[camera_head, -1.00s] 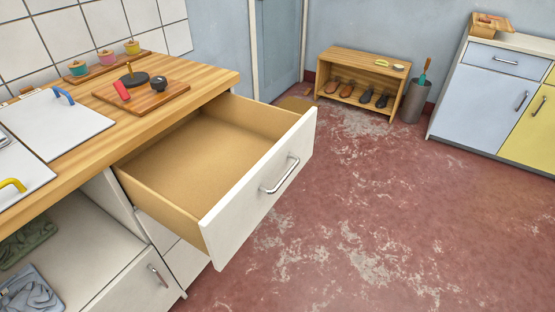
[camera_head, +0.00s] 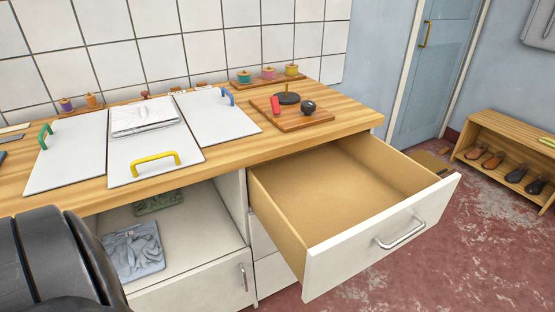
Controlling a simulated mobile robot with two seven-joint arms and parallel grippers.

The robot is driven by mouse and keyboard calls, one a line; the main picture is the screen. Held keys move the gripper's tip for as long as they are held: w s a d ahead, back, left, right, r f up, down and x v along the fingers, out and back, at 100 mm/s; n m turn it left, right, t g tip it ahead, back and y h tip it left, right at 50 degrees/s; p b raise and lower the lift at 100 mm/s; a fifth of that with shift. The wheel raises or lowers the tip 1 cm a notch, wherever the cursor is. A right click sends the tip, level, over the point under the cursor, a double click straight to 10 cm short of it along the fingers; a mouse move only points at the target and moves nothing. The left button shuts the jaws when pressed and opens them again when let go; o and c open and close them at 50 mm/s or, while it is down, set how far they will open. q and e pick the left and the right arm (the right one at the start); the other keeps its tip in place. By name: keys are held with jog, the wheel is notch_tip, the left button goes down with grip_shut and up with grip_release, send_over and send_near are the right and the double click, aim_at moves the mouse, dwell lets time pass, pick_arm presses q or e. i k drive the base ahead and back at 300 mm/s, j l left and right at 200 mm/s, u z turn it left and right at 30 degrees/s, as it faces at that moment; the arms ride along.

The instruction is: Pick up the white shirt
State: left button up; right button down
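A folded white cloth (camera_head: 144,116), which looks like the white shirt, lies on the middle white board (camera_head: 140,158) on the wooden counter. That board has a yellow handle at its front. A black rounded part, apparently of my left arm, fills the lower left corner. No gripper fingers show in the head view.
White boards with green (camera_head: 46,137) and blue (camera_head: 228,96) handles flank the middle one. An empty drawer (camera_head: 340,195) stands open at the right of the counter. Folded grey-blue (camera_head: 133,250) and green (camera_head: 157,202) cloths lie on the open shelf below. A wooden tray (camera_head: 291,116) sits at right.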

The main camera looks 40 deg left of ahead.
aim_at(143, 113)
jog(key=u, duration=2.25)
jog(key=i+j, duration=0.2)
jog(key=i+j+z, duration=0.55)
jog(key=z, duration=0.15)
jog(key=i, duration=0.05)
